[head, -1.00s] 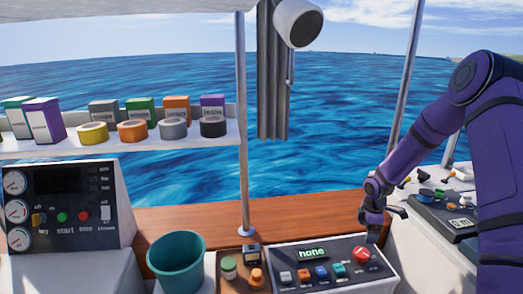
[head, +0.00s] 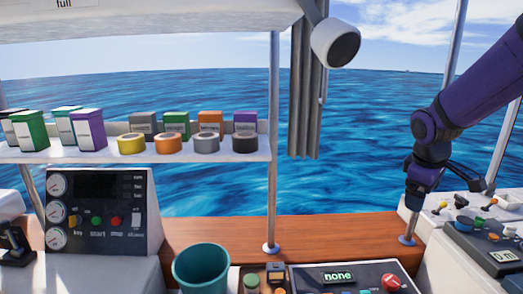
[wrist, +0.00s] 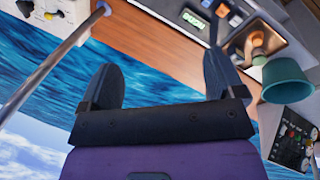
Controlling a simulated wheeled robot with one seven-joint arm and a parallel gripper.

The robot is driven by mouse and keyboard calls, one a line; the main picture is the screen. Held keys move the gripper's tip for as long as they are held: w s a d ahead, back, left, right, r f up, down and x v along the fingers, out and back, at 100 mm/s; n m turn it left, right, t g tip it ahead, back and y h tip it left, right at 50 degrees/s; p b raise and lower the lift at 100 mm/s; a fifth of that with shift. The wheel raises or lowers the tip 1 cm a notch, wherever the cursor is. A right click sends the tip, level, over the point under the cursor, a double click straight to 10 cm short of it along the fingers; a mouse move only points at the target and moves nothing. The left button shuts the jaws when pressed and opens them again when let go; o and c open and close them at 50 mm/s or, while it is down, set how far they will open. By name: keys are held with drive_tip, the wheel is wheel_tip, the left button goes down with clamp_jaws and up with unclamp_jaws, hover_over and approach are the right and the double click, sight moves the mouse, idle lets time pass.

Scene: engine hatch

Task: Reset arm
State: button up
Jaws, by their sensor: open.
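My purple arm reaches in from the upper right of the head view. My gripper (head: 446,190) hangs at its end, in front of the sea, near the right end of the wooden ledge. In the wrist view, the two dark fingers of my gripper (wrist: 161,65) are wide apart with nothing between them. The control panel with the "none" display (head: 340,277) and its red button (head: 390,282) sits low in the head view, below and left of the gripper. The panel's lower part is cut off.
A teal bucket (head: 201,268) stands left of the control panel. A gauge panel (head: 98,212) is at the left. A white shelf (head: 135,156) holds boxes and tape rolls. A right-hand console (head: 480,246) and a metal pole (head: 273,140) are close by. A wooden ledge (head: 340,235) runs behind.

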drive_tip(key=s+a+r+m+t, duration=0.1)
drive_tip(key=s+a+r+m, duration=0.1)
drive_tip(key=s, duration=0.5)
drive_tip(key=s+a+r+m+t+y, duration=0.1)
drive_tip(key=s+a+r+m, duration=0.2)
drive_tip(key=s+r, duration=0.2)
drive_tip(key=s+a+r+m+t+y, duration=0.1)
drive_tip(key=s+a+r+m, duration=0.1)
drive_tip(key=s, duration=0.9)
drive_tip(key=shift+a+r, duration=0.25)
drive_tip(key=shift+r, duration=0.5)
